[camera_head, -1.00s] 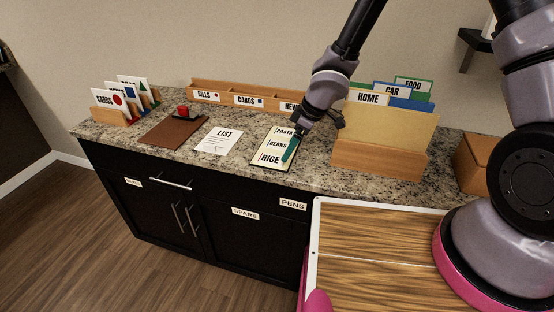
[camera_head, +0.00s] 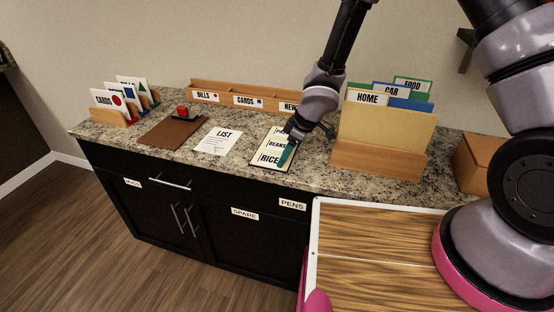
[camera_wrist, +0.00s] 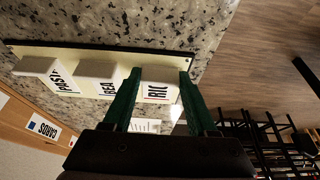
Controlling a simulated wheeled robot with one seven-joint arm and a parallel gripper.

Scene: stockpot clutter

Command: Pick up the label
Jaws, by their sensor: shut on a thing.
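Three white labels lie on a dark-edged cream board (camera_head: 255,165) on the counter. They read RICE (camera_head: 269,159), BEANS (camera_head: 277,144) and PASTA (camera_head: 278,130); my wrist partly covers the PASTA label. In the wrist view the PASTA label (camera_wrist: 60,82), the BEANS label (camera_wrist: 108,87) and the RICE label (camera_wrist: 157,92) stand in a row as thick white pieces. My gripper (camera_wrist: 158,74) has its green fingers on either side of the RICE label, shut on it. The label is still at the board.
A LIST sheet (camera_head: 218,141) and a brown clipboard (camera_head: 172,132) lie to the left. A wooden sorter (camera_head: 217,106) runs along the wall. A file holder (camera_head: 378,158) with HOME, CAR and FOOD folders stands close to the right of my arm.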

